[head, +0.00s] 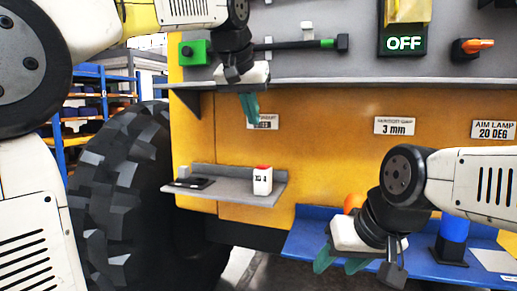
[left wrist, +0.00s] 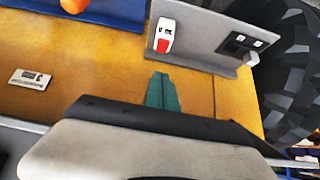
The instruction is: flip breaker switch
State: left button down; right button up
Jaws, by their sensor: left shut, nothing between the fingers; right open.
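A black panel with a lit green OFF sign (head: 403,42) is at the top right of the head view. A yellow part (head: 407,10) sits right above it, cut by the frame's top edge. To its right is a black switch with an orange handle (head: 472,46), pointing right. I cannot tell which of these is the breaker. My left gripper (head: 250,107) is shut and empty, pointing down in front of the yellow panel, left of and below the OFF sign. Its closed green fingers also show in the left wrist view (left wrist: 162,92). My right gripper (head: 339,262) is open and empty, low over the blue shelf.
A small grey shelf (head: 230,188) holds a white box with a red top (head: 262,181) and a black item (head: 190,183). The blue shelf (head: 300,240) holds an orange ball (head: 353,203) and a blue cylinder (head: 454,232). A large tyre (head: 125,190) stands left.

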pick_arm(q)
send_over(262, 166)
jog(key=s, duration=0.1)
notch_tip(262, 166, down, 7)
jog(key=f, duration=0.3)
jog(key=shift+s+a+f, duration=0.2)
jog(key=shift+a+f, duration=0.15)
jog(key=shift+f, duration=0.5)
jog(key=shift+s+f, duration=0.1)
jog(key=shift+f, duration=0.2)
jog(key=shift+r, duration=0.15)
jog(key=shift+r, duration=0.65)
